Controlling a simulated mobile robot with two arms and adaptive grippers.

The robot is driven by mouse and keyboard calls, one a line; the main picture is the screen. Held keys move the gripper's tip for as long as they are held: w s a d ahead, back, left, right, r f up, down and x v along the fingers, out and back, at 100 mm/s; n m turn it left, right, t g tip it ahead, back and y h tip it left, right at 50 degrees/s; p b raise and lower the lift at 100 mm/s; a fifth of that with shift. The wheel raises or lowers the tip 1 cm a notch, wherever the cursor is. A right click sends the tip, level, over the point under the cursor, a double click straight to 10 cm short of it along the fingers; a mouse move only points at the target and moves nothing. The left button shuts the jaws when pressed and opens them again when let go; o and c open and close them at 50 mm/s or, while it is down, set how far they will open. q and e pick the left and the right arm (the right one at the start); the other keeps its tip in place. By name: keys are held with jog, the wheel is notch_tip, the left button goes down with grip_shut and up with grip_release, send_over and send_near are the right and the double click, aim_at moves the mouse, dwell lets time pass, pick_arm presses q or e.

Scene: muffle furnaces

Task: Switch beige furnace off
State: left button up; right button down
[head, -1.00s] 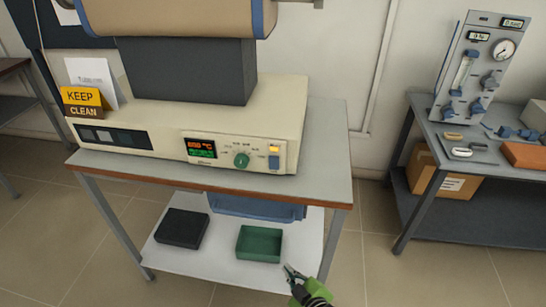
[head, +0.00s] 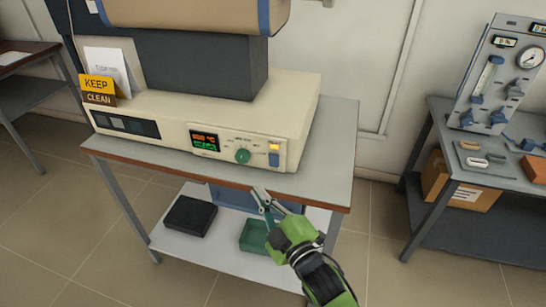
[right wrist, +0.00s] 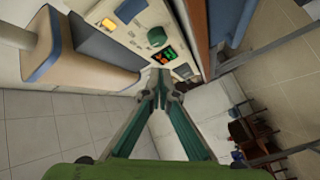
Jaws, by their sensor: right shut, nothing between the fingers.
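The beige furnace (head: 180,125) stands on the grey table. Its front panel has a lit red and green display (head: 204,141), a green knob (head: 242,156) and a blue rocker switch (head: 274,159) under a lit amber lamp (head: 274,147). My right gripper (head: 262,196) is shut and empty, in front of and below the panel near the table's front edge, apart from the switch. In the right wrist view the shut fingertips (right wrist: 160,78) point toward the panel, with the display (right wrist: 165,54), knob (right wrist: 157,37) and amber lamp (right wrist: 108,24) beyond them. My left gripper is not in view.
A yellow "KEEP CLEAN" sign (head: 98,89) stands on the furnace's left end. The lower shelf (head: 168,247) holds a black tray (head: 190,216), a green tray (head: 252,237) and a blue one. A second bench (head: 447,115) with a gauge panel (head: 497,75) stands at right.

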aim_at(274, 161)
jog(key=shift+w+d+r+b, duration=0.15)
jog(key=shift+w+d+b, duration=0.25)
jog(key=shift+w, duration=1)
jog(key=shift+w+d+r+b, duration=0.2)
jog(key=shift+w+d, duration=0.35)
jog(key=shift+w, duration=0.85)
jog(key=shift+w+d+r+b, duration=0.15)
jog(key=shift+w+d+b, duration=0.25)
jog(key=shift+w, duration=1)
jog(key=shift+w+d, duration=0.1)
jog(key=shift+w, duration=0.05)
jog(key=shift+w+d, duration=0.1)
jog(key=shift+w, duration=0.15)
jog(key=shift+w+r, duration=0.1)
jog(key=shift+w, duration=0.2)
jog(key=shift+s+p, duration=0.15)
jog(key=shift+p, duration=0.15)
jog(key=shift+s+a+p, duration=0.2)
jog(key=shift+s+p, duration=0.1)
jog(key=shift+s, duration=0.35)
